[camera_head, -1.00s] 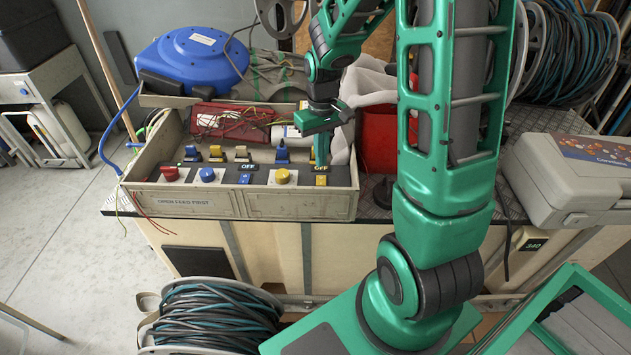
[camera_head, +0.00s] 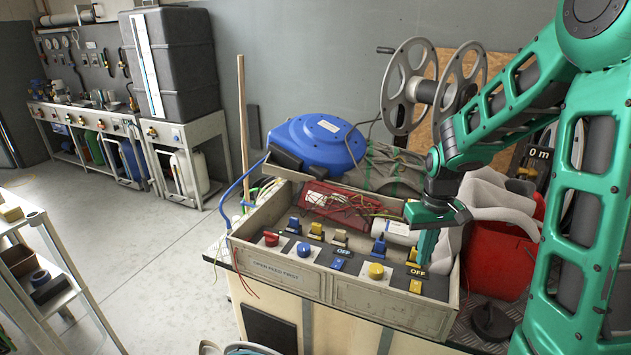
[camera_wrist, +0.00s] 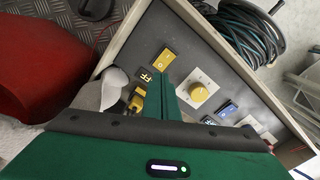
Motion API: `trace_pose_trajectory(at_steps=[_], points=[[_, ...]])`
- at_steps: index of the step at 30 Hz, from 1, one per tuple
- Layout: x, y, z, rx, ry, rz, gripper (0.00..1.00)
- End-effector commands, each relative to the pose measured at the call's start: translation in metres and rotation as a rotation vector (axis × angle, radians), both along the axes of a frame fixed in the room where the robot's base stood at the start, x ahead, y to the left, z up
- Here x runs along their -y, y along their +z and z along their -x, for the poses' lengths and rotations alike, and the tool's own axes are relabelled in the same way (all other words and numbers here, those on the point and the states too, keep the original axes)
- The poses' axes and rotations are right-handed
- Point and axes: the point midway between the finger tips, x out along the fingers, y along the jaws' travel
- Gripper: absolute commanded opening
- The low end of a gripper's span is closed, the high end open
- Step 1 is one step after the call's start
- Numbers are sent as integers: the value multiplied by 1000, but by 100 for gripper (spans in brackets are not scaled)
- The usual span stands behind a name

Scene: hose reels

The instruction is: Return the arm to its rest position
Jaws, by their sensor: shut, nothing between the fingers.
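My green gripper (camera_head: 426,245) hangs over the right end of the control box (camera_head: 380,308), its fingers pointing down just above the panel near the "OFF" label. It is shut and holds nothing. The wrist view shows its shut fingers (camera_wrist: 162,98) beside a yellow rocker switch (camera_wrist: 168,63) and a yellow knob (camera_wrist: 200,91). In the head view the yellow knob (camera_head: 376,271) and the yellow rocker (camera_head: 415,287) stand left of and below the fingertips. My arm reaches in from the right, bent at the elbow.
A blue hose reel (camera_head: 318,143) and a grey metal reel (camera_head: 425,88) stand behind the box. A red bucket (camera_head: 500,260) is close on the right. A hose coil (camera_wrist: 240,32) lies below the bench front. Open floor is at left.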

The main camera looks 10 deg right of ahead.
Motion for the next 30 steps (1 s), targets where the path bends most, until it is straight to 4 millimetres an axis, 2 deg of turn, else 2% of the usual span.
trace_pose_trajectory(at_steps=[5, 12, 18, 24, 30], points=[[10, 21, 24, 2, -49, 20, 0], [29, 66, 98, 0, -196, 48, 0], [34, 90, 164, 0, -324, 42, 0], [31, 99, 219, -2, -429, 14, 0], [27, 100, 246, -5, -479, -7, 0]])
